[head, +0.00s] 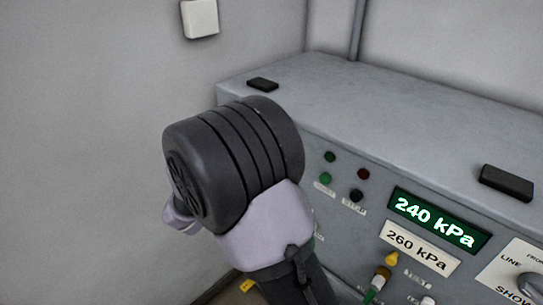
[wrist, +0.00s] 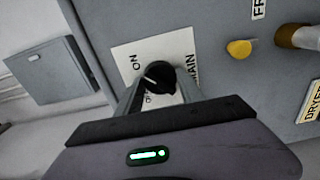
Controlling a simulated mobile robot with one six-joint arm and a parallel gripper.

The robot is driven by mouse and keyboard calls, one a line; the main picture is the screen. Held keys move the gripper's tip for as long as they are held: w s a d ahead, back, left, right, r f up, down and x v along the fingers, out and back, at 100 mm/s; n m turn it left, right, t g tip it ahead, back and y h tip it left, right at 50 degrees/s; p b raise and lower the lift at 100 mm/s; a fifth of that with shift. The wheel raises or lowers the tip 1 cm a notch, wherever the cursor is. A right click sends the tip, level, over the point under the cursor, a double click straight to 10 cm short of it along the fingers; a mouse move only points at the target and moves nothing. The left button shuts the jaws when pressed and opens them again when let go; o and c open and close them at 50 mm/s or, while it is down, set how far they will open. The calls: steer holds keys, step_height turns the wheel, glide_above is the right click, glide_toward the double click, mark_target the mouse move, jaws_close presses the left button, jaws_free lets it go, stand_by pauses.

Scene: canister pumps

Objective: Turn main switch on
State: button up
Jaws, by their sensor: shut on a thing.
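The main switch is a black round knob (wrist: 159,76) on a white label plate (wrist: 124,52) marked ON, OFF and MAIN, in the middle of the wrist view. A short white mark shows on the knob's left part, on the side of the ON and OFF words and pointing roughly toward ON. My gripper (wrist: 158,83) is shut on the knob, one grey finger on each side of it. Part of the OFF word is hidden by the gripper. In the head view my dark arm covers the switch and the gripper.
The grey cabinet (head: 390,110) carries a green display (head: 437,220) reading 240 kPa, a label (head: 419,248) reading 260 kPa, small round lamps or buttons, and a selector dial (head: 528,285). A yellow knob (wrist: 239,48) sits right of the switch. A grey wall box (wrist: 50,70) is at left.

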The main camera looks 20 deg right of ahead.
steer(key=o, duration=1.4)
steer(key=shift+c, duration=0.2)
steer(key=p+v, duration=0.5)
steer(key=v, duration=1.2)
steer(key=shift+a, duration=0.2)
steer(key=shift+s, duration=0.1)
